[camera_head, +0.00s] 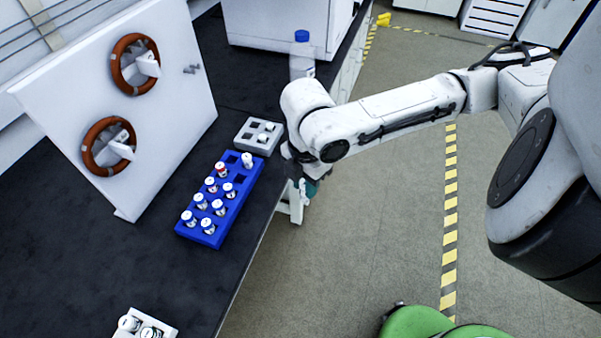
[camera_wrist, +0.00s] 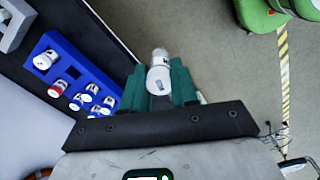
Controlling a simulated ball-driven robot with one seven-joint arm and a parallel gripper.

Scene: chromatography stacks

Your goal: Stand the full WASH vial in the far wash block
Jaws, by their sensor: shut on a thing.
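My gripper (camera_wrist: 160,84) is shut on a white-capped vial (camera_wrist: 159,74), held between its green fingers in the wrist view; I cannot read its label. A small grey block (camera_head: 254,149) sits on the bench beyond the blue rack, left of my gripper. White caps show in its right-hand positions; the left-hand ones look empty. A paler block (camera_head: 168,332) with white-capped vials shows at the bottom edge.
The blue rack (camera_head: 233,217) holds several white-capped vials and a red-capped one (camera_head: 221,168). A blue-capped bottle (camera_head: 302,62) stands behind my arm near a white instrument (camera_head: 285,25). A white panel (camera_head: 165,120) with two orange-brown coils stands left. Dark bench between is clear.

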